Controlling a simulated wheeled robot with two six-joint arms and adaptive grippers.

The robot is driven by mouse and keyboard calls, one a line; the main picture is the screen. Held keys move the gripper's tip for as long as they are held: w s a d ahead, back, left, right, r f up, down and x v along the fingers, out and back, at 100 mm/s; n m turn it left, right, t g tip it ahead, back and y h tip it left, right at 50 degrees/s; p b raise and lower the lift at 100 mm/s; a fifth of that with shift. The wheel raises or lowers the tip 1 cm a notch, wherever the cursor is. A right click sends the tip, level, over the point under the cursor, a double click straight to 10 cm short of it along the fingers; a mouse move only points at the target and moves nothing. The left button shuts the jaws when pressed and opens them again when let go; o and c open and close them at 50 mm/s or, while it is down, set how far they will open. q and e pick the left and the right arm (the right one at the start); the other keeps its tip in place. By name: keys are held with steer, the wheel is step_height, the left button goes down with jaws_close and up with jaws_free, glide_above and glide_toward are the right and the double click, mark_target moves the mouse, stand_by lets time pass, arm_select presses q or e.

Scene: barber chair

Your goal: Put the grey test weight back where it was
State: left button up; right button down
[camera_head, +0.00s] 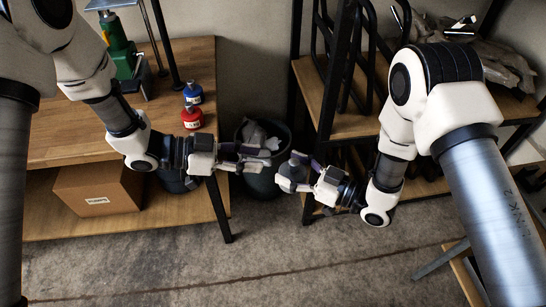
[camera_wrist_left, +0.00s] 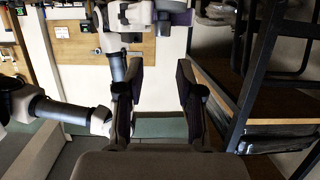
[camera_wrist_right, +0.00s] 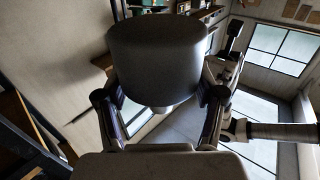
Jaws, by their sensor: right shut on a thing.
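The grey test weight (camera_head: 288,177) is held in my right gripper (camera_head: 302,170), in the air near the middle of the head view. In the right wrist view the weight (camera_wrist_right: 157,62) is a large dark grey cylinder between the two fingers, hiding much of what lies beyond. My left gripper (camera_head: 262,158) faces it from the left, a small gap away. In the left wrist view the left fingers (camera_wrist_left: 158,85) are spread apart with nothing between them. The weight's former place cannot be told from these frames.
A wooden workbench (camera_head: 75,138) at left bears a red bottle (camera_head: 192,118), a blue bottle (camera_head: 193,92) and a green machine (camera_head: 118,45). A cardboard box (camera_head: 97,190) sits on its lower shelf. A dark bin (camera_head: 262,185) stands behind the grippers. A black-framed shelf (camera_head: 350,124) stands right.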

mark_target(292, 163)
arm_select(q)
steer(key=x, duration=0.9)
steer(key=shift+d+f, duration=0.1)
steer(key=shift+d, duration=0.3)
arm_select(e)
steer(key=shift+r, duration=0.1)
arm_select(q)
jaws_close()
arm_select(e)
steer(key=shift+c, duration=0.7)
jaws_free()
steer(key=shift+w, duration=0.1)
steer(key=shift+o, duration=0.5)
steer(key=shift+d, duration=0.2)
